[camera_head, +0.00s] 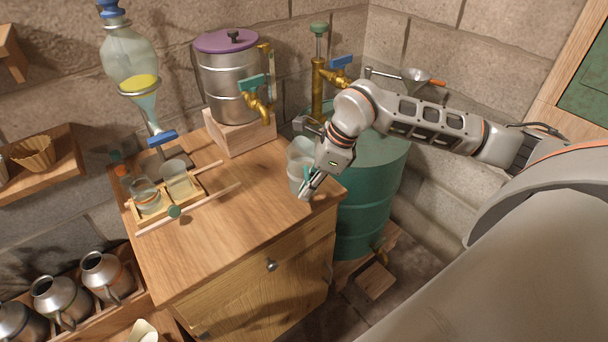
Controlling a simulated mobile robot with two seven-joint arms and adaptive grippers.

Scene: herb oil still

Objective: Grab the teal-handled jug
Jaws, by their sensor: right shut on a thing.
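The teal-handled jug (296,165) is a pale, translucent vessel standing upright at the right edge of the wooden cabinet top (235,205). My right gripper (306,188) reaches in from the right and is shut on the jug at its teal handle. The fingers and wrist cover most of the handle and the jug's right side. The jug looks to be still resting on the cabinet top. My left gripper is not in view.
Left of the jug, a steel pot with a purple lid (226,80) stands on a wooden block (240,135). A teal drum (365,190) stands right of the cabinet. A wooden rack (185,200) holds glass jars. The cabinet top's front middle is clear.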

